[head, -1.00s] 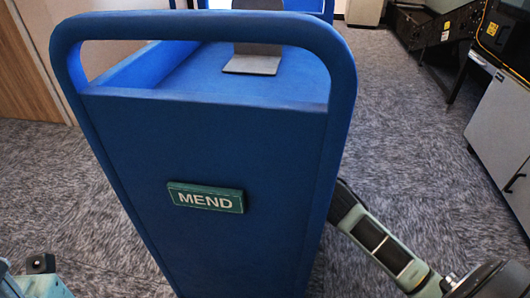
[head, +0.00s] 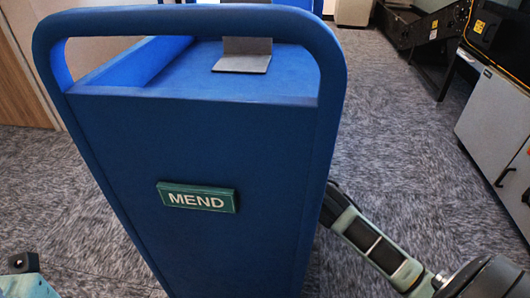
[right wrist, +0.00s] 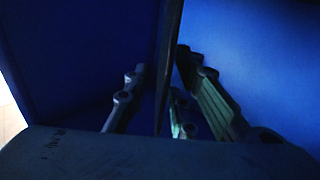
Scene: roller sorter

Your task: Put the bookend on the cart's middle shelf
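The blue cart (head: 200,145) stands close in front of me, its end panel bearing a green MEND sign (head: 197,197). A grey L-shaped metal bookend (head: 243,62) stands on its top surface. My right arm reaches behind the cart's right side, hiding that gripper from the head view. In the dim right wrist view, my right gripper (right wrist: 163,72) is shut on a thin dark upright plate (right wrist: 167,35), apparently a bookend, with blue cart walls around it. The shelf level is unclear. Only a teal and black piece of my left gripper shows at bottom left in the head view.
A dark machine (head: 430,32) and a grey cabinet (head: 490,118) stand at the right. A wooden panel (head: 25,80) is at the far left. Grey carpet (head: 400,130) is clear between the cart and the cabinet.

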